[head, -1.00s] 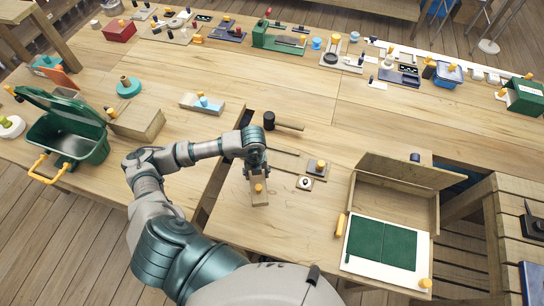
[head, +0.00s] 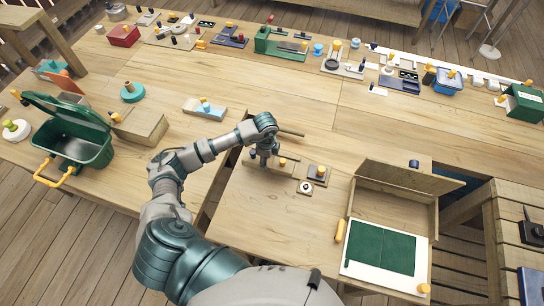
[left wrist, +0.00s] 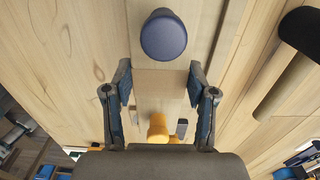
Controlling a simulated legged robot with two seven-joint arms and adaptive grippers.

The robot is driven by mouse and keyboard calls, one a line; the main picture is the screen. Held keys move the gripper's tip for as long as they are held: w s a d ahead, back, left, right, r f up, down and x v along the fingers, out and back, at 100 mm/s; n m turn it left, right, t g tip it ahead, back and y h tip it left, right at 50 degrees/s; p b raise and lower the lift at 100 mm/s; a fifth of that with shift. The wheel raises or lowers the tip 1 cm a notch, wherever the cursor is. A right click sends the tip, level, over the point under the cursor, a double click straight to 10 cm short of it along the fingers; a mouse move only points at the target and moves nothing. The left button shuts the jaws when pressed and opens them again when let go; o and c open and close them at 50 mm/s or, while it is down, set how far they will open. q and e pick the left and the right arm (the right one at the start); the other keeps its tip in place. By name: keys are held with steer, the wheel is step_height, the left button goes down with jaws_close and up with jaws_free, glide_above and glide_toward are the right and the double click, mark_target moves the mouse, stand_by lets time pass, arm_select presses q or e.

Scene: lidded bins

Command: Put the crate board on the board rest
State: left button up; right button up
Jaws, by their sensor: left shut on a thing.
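The crate board (head: 291,169) is a narrow light-wood piece with a yellow knob at its right end and a dark blue knob at its left. My left gripper (head: 265,160) is shut on it from above. In the left wrist view, the wooden piece (left wrist: 160,87) lies between the fingers of the left gripper (left wrist: 160,80), with the blue knob above and the yellow knob below. The board is over the spot where a flat wooden strip lay, probably the board rest; it is now mostly hidden, and I cannot tell whether they touch. My right gripper is not in view.
A mallet handle (head: 291,132) shows behind my arm. An open wooden crate (head: 392,210) stands further right. The table front is clear.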

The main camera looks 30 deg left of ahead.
mark_target(272, 157)
arm_select(q)
steer(key=w, duration=0.4)
steer(key=shift+d+f, duration=0.1)
steer(key=shift+d, duration=0.05)
step_height(272, 157, down, 4)
steer(key=shift+r, duration=0.15)
steer(key=o, duration=1.5)
step_height(272, 157, up, 12)
steer(key=shift+r, duration=0.1)
